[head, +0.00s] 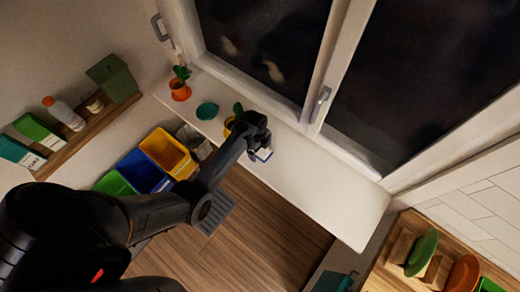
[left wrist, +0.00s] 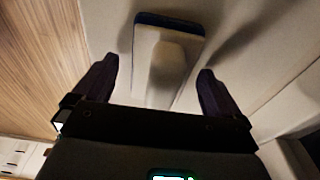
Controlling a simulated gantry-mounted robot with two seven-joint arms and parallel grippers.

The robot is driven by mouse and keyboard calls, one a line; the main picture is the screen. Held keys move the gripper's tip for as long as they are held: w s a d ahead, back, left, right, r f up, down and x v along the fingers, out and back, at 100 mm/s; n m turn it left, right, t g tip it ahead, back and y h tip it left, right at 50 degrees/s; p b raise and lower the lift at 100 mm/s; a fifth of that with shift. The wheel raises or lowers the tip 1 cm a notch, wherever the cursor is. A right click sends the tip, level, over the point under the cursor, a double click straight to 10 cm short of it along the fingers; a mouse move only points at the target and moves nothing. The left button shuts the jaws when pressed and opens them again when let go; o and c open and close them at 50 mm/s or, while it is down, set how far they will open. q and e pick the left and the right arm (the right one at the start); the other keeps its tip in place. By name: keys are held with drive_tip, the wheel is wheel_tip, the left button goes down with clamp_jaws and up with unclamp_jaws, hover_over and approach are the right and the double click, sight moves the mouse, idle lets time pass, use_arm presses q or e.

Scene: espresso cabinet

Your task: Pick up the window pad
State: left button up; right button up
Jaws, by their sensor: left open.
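The window pad (left wrist: 168,40) shows in the left wrist view as a white block with a dark blue edge and a pale raised handle. It lies on the white windowsill (head: 310,180). A small part of the pad (head: 264,154) also shows in the head view beside my left gripper (head: 256,148). In the left wrist view my left gripper (left wrist: 158,88) is open, its two dark fingers on either side of the handle with gaps at both sides. I cannot tell how far the fingertips are above the sill. My right gripper is not in view.
A potted plant in a yellow pot (head: 229,127) stands close to my left gripper. A teal dish (head: 207,111) and a plant in an orange pot (head: 180,90) are farther left. The sill is clear to the right. The window (head: 316,105) rises behind it.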

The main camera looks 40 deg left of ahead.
use_arm(q)
drive_tip(key=c, duration=1.2)
drive_tip(key=shift+r, duration=0.15)
wheel_tip(320, 180, up, 10)
drive_tip(key=shift+f, duration=0.1)
